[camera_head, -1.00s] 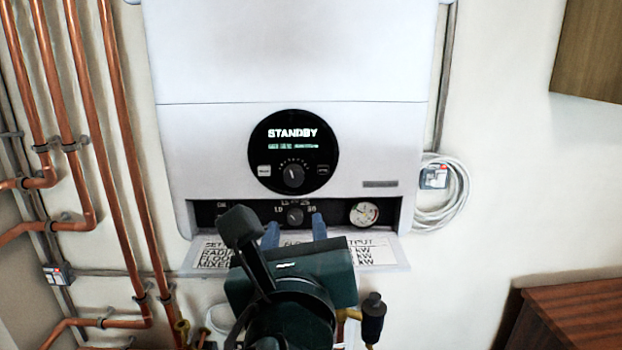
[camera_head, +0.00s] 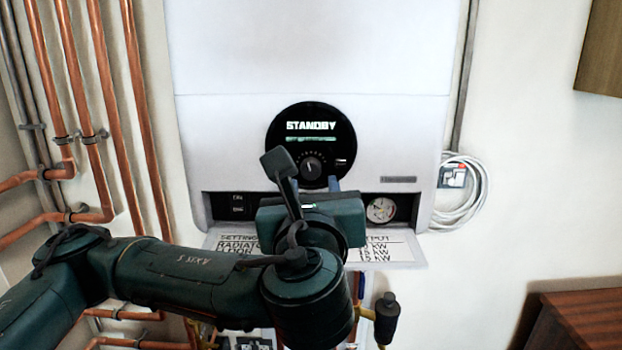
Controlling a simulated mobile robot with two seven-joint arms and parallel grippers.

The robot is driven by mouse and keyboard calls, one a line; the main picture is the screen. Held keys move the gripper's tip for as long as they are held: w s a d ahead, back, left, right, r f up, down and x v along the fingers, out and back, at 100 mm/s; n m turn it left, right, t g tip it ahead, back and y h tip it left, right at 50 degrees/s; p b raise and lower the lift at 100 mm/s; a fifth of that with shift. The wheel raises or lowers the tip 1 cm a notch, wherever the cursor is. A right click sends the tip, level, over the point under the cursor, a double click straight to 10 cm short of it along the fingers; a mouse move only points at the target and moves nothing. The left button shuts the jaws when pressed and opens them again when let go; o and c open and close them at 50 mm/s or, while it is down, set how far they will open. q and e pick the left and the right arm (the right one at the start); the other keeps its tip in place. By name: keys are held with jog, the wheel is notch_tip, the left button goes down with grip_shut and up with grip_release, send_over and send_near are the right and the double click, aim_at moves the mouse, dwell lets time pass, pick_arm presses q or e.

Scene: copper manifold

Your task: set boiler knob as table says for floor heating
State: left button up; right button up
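The white boiler (camera_head: 310,50) hangs on the wall. Its round black display (camera_head: 292,145) reads STANDBY and has a dark knob (camera_head: 312,166) low on its face. The flap (camera_head: 405,250) below carries a printed table with setting and output columns; my arm hides its middle, and the output figures in kW are too small to read surely. My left gripper (camera_head: 308,188) is in front of the control strip below the display, pointing at the boiler. Its right finger shows; the left is mostly hidden. It looks open. The strip's small lower knob is hidden behind it. My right gripper is out of view.
A pressure gauge (camera_head: 381,209) sits at the strip's right end. Copper pipes (camera_head: 110,110) run up the left wall. A coiled grey hose (camera_head: 465,195) hangs at the right, and a wooden cabinet (camera_head: 580,325) stands lower right. Valve fittings (camera_head: 387,315) are below the boiler.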

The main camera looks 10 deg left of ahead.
aim_at(311, 172)
pick_arm(q)
jog(key=shift+w+a+p, duration=0.25)
jog(key=shift+w, duration=0.7)
jog(key=shift+w+a+p, duration=0.25)
jog(key=shift+w, duration=0.7)
jog(key=shift+w+a+p, duration=0.25)
jog(key=shift+w, duration=0.7)
jog(key=shift+c, duration=0.6)
jog(key=c, duration=0.6)
